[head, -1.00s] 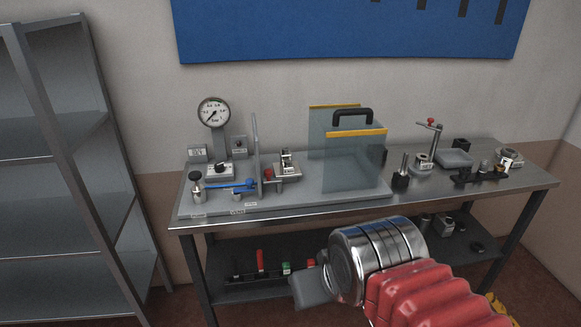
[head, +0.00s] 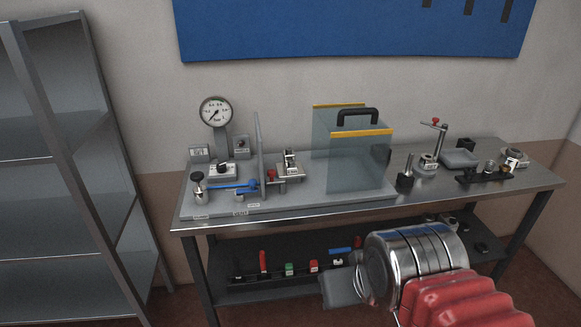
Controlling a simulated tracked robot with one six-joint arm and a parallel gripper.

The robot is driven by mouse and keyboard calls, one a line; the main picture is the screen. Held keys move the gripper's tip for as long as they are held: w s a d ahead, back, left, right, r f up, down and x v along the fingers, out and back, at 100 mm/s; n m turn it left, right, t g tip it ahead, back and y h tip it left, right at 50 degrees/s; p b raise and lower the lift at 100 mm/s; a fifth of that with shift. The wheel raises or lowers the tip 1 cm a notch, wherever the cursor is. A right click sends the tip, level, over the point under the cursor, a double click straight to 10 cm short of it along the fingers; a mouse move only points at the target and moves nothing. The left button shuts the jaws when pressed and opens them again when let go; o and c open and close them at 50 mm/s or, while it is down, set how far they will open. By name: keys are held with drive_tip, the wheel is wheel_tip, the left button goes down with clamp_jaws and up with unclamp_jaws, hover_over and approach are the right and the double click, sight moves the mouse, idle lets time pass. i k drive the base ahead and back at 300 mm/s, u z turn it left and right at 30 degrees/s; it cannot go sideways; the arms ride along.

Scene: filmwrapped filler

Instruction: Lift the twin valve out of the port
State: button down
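I cannot tell for certain which part is the twin valve or where its port is. On the left of the bench, a grey base plate (head: 330,203) carries a fitting with a blue lever (head: 235,186), a small red-topped part (head: 271,176) and a small metal block fitting (head: 290,165). A thin upright panel (head: 259,155) stands among them. My gripper (head: 342,290) shows as a grey piece at the end of my arm, low in front of the bench and apart from these parts. Its fingertips are not clear, so its opening cannot be told.
A clear guard with yellow edges and a black handle (head: 357,112) stands on the plate. A pressure gauge (head: 215,112) rises at the back left. Loose fittings and a red-topped stand (head: 436,124) are at right. The lower shelf (head: 250,292) holds several coloured tools. Metal shelving (head: 60,160) stands left.

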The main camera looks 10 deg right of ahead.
sight(284, 172)
drive_tip(key=u, duration=0.05)
drive_tip(key=i, duration=1)
drive_tip(key=u, duration=2.5)
drive_tip(key=k, duration=0.45)
drive_tip(key=u, duration=0.1)
